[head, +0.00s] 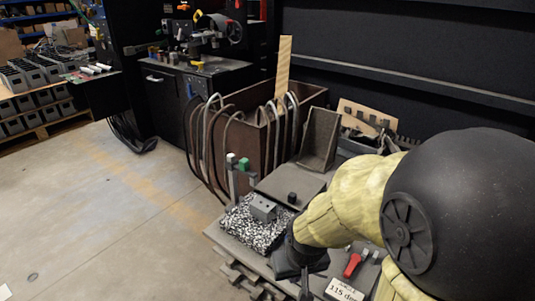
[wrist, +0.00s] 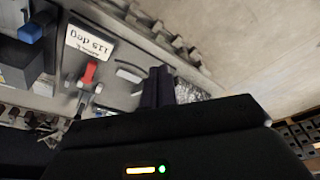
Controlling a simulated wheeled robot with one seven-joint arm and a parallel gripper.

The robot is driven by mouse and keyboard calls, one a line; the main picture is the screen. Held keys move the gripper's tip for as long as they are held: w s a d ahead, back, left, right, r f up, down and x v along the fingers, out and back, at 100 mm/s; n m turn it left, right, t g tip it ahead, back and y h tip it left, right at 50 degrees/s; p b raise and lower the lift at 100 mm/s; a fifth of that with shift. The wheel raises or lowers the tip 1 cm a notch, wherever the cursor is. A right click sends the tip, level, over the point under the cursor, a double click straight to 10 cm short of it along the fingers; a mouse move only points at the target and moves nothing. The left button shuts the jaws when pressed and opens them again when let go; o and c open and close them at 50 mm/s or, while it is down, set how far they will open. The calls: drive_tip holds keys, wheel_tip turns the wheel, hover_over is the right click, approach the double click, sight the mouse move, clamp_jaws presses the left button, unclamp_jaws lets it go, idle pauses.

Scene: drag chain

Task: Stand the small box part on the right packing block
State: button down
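A small grey box part (head: 262,208) with dark holes on its face sits on a black-and-white speckled packing block (head: 250,231) at the left end of the bench. I see only one such block clearly in the head view; a second one cannot be made out. My gripper (head: 305,288) points down over the front of the bench, to the right of the block and apart from it. In the wrist view my gripper's dark fingers (wrist: 159,86) lie close together with nothing visible between them. A speckled patch (wrist: 190,92) shows just beyond them, partly hidden.
A red-handled clamp (head: 353,264) and a "115 deg" label (head: 344,291) lie right of my gripper. A grey plate with a black knob (head: 291,197) is behind the block. A rusty bin with hoses (head: 250,125) stands further back. Open floor (head: 130,230) lies left.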

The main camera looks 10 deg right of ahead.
drive_tip(key=w+p+v, duration=0.2)
drive_tip(key=p+v, duration=0.4)
drive_tip(key=v, duration=0.2)
drive_tip(key=shift+r+p, duration=0.4)
drive_tip(key=shift+r, duration=0.05)
drive_tip(key=shift+s, duration=0.1)
